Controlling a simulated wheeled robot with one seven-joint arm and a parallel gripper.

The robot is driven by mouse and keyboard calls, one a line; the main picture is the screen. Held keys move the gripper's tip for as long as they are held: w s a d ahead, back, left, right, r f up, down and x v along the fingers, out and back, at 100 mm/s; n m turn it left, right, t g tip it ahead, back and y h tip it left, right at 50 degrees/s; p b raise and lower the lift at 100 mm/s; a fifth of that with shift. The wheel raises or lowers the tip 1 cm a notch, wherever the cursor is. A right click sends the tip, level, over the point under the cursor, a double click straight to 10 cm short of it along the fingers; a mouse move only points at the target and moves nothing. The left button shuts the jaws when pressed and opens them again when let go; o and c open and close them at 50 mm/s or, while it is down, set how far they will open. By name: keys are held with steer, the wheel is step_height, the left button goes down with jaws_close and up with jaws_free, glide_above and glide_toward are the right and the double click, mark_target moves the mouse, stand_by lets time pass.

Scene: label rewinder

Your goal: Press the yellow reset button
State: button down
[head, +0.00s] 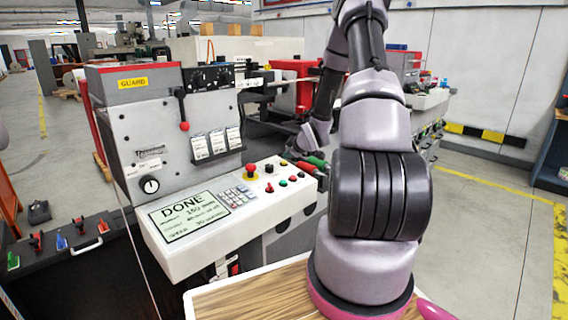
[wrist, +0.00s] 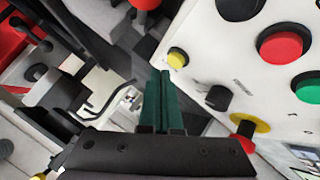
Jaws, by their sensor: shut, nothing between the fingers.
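The yellow button (wrist: 177,57) is a small round cap on the white control panel (wrist: 203,45) in the wrist view. It lies close to the right of my gripper's green fingertips (wrist: 160,72) in that picture. The fingers are shut together with nothing between them. A gap shows between the tips and the button; I cannot tell the depth. In the head view my gripper (head: 315,163) is at the right end of the sloping panel (head: 205,252), partly hidden by my arm. The yellow button is too small to make out clearly there.
A red emergency stop on a yellow base (wrist: 248,126) and a black knob (wrist: 218,97) sit near the yellow button. Red (wrist: 283,45) and green (wrist: 308,86) buttons lie further right. The panel's screen (head: 188,215) reads DONE. Machine parts lie beyond the panel edge.

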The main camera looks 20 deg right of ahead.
mark_target(288, 167)
stand_by(0.4)
steer(key=shift+w+f, duration=0.1)
steer(key=shift+f, duration=0.3)
steer(key=shift+f, duration=0.45)
stand_by(0.6)
stand_by(0.3)
steer(key=shift+r, duration=0.85)
steer(key=shift+r, duration=0.1)
steer(key=shift+s+d+r, duration=0.1)
steer(key=shift+s+r, duration=0.15)
steer(key=shift+r, duration=0.95)
steer(key=shift+s+d+r, duration=0.1)
steer(key=shift+s+r, duration=0.1)
steer(key=shift+r, duration=1)
